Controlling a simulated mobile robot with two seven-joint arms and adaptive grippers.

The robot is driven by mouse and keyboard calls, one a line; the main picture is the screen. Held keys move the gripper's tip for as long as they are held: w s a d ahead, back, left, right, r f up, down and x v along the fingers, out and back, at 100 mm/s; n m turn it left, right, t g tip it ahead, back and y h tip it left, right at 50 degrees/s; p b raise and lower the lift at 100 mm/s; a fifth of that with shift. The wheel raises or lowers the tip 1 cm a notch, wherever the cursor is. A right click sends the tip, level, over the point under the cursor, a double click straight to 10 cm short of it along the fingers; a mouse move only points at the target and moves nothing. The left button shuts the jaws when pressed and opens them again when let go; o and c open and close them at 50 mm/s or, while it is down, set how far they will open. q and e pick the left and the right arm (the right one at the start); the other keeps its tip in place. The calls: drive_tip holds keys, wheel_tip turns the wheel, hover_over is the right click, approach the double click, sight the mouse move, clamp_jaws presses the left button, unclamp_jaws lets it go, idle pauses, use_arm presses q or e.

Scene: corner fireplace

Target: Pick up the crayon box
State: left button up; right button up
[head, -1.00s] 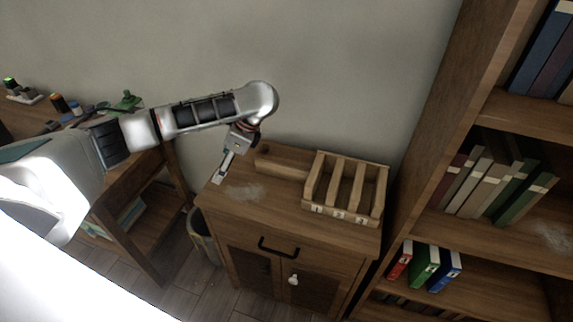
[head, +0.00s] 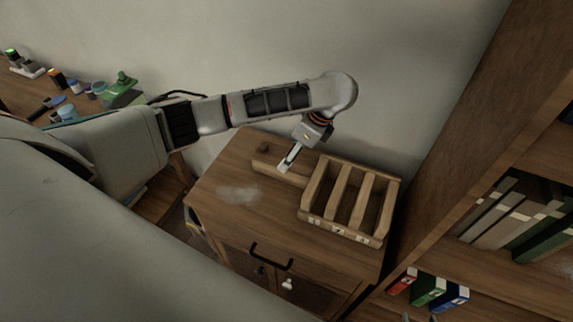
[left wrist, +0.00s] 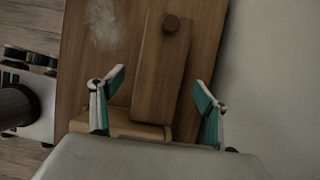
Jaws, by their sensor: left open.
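A long, narrow wooden box (head: 266,166) lies on the small wooden cabinet (head: 222,190), beside the slotted organizer. I take it for the crayon box, though no label or crayons show. In the left wrist view the box (left wrist: 160,80) has a dark round knob near its far end. My left gripper (head: 289,158) is over the box, fingers pointing down, and hides part of it. In the left wrist view my left gripper (left wrist: 160,80) is open, with a finger on either side of the box in the picture. I cannot tell its height above it. My right gripper is not seen.
A wooden organizer (head: 314,190) with numbered slots stands right next to the box. The wall (head: 420,90) is close behind the cabinet. A tall bookshelf (head: 450,130) stands on the right. The cabinet top's left front is clear. A cluttered desk is at left.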

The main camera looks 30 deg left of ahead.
sight(289, 177)
use_arm(q)
drive_tip(key=shift+x, duration=2.7)
drive_tip(key=shift+c, duration=0.4)
drive_tip(key=c, duration=1.2)
